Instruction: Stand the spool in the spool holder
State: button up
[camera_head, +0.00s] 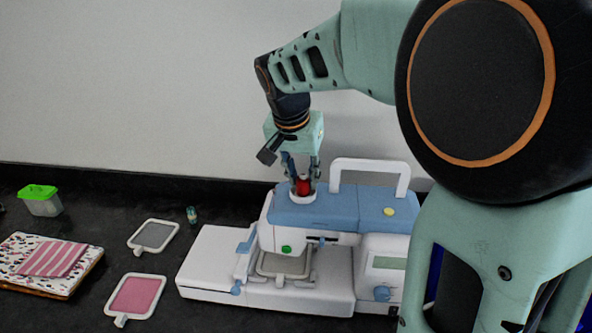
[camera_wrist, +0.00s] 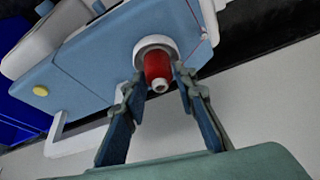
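The red spool (camera_head: 303,187) with pale ends stands upright in the white round spool holder (camera_head: 302,198) on top of the blue and white sewing machine. The spool (camera_wrist: 157,68) and the holder's white ring around its base (camera_wrist: 144,45) also show in the wrist view. My gripper (camera_head: 303,178) points down over the holder. In the wrist view its fingers (camera_wrist: 159,75) are on either side of the spool, with narrow gaps seeming to show between them and it. The gripper looks open. The spool's lower end is hidden inside the ring.
The sewing machine (camera_head: 325,208) has a raised white handle (camera_head: 370,163) right of my gripper. A grey framed hoop (camera_head: 153,236), a pink hoop (camera_head: 135,296), a green-lidded box (camera_head: 40,203), striped cloth (camera_head: 53,259) and a small bottle (camera_head: 192,215) lie left on the dark table.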

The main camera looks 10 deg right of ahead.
jog(key=shift+o, duration=1.4)
jog(key=shift+r, duration=0.15)
jog(key=shift+r+p, duration=0.3)
jog(key=shift+p, duration=0.1)
jog(key=v, duration=1.2)
jog(key=shift+w+f, duration=0.1)
jog(key=shift+f, duration=0.05)
